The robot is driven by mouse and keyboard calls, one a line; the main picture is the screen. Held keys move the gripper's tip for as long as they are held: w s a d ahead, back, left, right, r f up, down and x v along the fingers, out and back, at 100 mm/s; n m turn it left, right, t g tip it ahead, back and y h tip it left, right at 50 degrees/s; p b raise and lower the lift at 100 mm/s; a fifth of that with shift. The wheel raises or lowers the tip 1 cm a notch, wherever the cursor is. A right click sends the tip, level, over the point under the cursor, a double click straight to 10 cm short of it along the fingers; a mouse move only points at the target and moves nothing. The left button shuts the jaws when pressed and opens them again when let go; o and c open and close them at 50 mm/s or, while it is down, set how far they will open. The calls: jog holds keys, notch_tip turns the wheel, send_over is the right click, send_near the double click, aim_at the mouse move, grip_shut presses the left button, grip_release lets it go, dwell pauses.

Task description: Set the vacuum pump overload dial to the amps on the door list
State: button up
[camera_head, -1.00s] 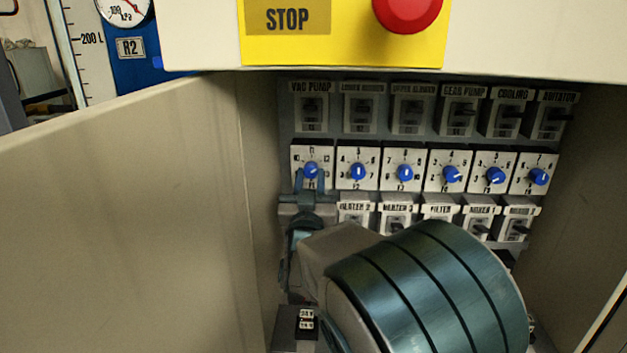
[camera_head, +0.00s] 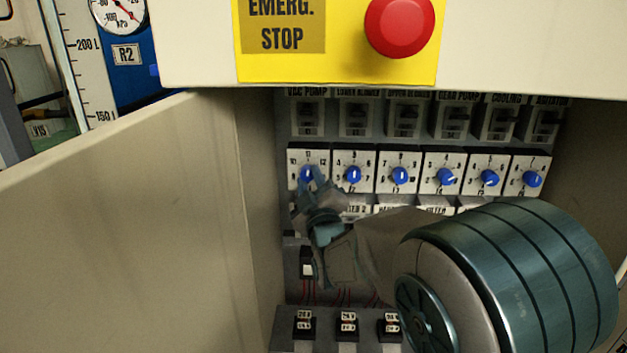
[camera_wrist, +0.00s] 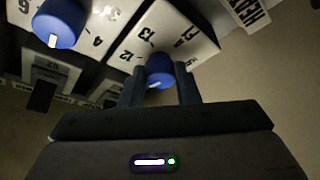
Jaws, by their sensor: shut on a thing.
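The vacuum pump overload dial is a blue knob (camera_head: 307,173) on a white plate, under the "VAC PUMP" breaker (camera_head: 309,118) at the left end of the dial row. Numbers 10, 11 and 12 show on its plate in the head view. My gripper (camera_head: 308,184) reaches up from below, its fingers on either side of this knob. In the wrist view my gripper (camera_wrist: 160,88) is shut on the blue knob (camera_wrist: 159,70), whose white pointer mark partly shows. Numbers 12 and 13 show on the plate there. The door list is not in view.
A neighbouring blue dial (camera_head: 353,174) sits close to the right, with several more beyond. The open cabinet door (camera_head: 120,220) stands at the left. A red emergency stop button (camera_head: 399,27) is above the opening. Terminal blocks (camera_head: 346,326) and wires lie below.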

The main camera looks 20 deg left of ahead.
jog(key=shift+w+d+r+n+g, duration=0.1)
jog(key=shift+r+n+g, duration=0.15)
jog(key=shift+n, duration=0.45)
jog(key=shift+w+d+r+n+g, duration=0.1)
jog(key=shift+n+g, duration=0.15)
jog(key=shift+n, duration=0.45)
jog(key=shift+y, duration=0.3)
jog(key=o, duration=1)
jog(key=shift+c, duration=0.2)
jog(key=shift+f, duration=0.15)
jog(key=shift+s, duration=0.1)
jog(key=p+v, duration=0.2)
jog(key=v, duration=1.1)
jog(key=shift+s+d, duration=0.2)
jog(key=shift+s, duration=0.15)
